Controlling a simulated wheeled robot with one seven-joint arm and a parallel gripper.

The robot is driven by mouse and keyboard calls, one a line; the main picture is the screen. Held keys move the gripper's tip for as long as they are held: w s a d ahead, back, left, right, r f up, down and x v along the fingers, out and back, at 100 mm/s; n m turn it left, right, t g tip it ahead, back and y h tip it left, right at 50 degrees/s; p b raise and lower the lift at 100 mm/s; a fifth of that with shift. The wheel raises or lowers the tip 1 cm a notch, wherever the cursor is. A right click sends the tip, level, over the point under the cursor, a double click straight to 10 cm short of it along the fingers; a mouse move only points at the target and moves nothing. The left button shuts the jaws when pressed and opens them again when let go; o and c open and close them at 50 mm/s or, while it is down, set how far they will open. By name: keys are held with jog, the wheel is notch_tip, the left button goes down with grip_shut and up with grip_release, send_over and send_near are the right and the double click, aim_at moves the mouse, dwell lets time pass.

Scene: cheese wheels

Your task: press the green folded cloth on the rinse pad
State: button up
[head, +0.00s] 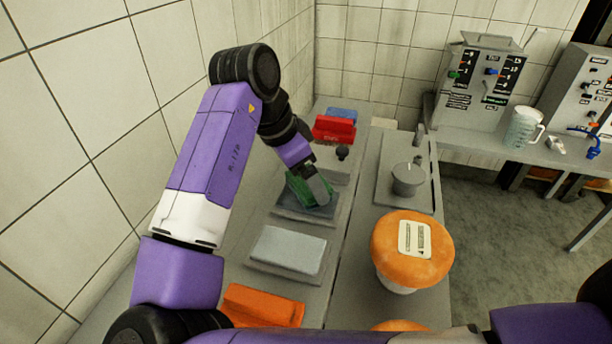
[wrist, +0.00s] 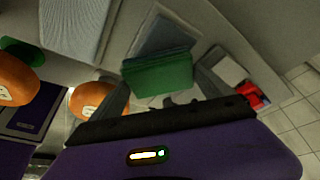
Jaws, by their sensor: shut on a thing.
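The green folded cloth (head: 298,188) is at my gripper (head: 317,192), over a dark wet-looking pad (head: 290,213) on the left counter. In the wrist view the green cloth (wrist: 157,77) lies between my two fingers, which are shut on it. The dark pad (wrist: 165,35) shows just beyond the cloth's upper edge. I cannot tell whether the cloth touches the pad. My gripper hides part of the cloth in the head view. No label shows which pad is the rinse pad.
A light grey pad (head: 288,250) and an orange folded cloth (head: 262,305) lie nearer. Red (head: 334,130) and blue (head: 342,115) cloths lie farther back. A tiled wall borders the left.

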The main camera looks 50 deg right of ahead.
jog(key=shift+r+p, duration=2)
jog(key=shift+r, duration=0.65)
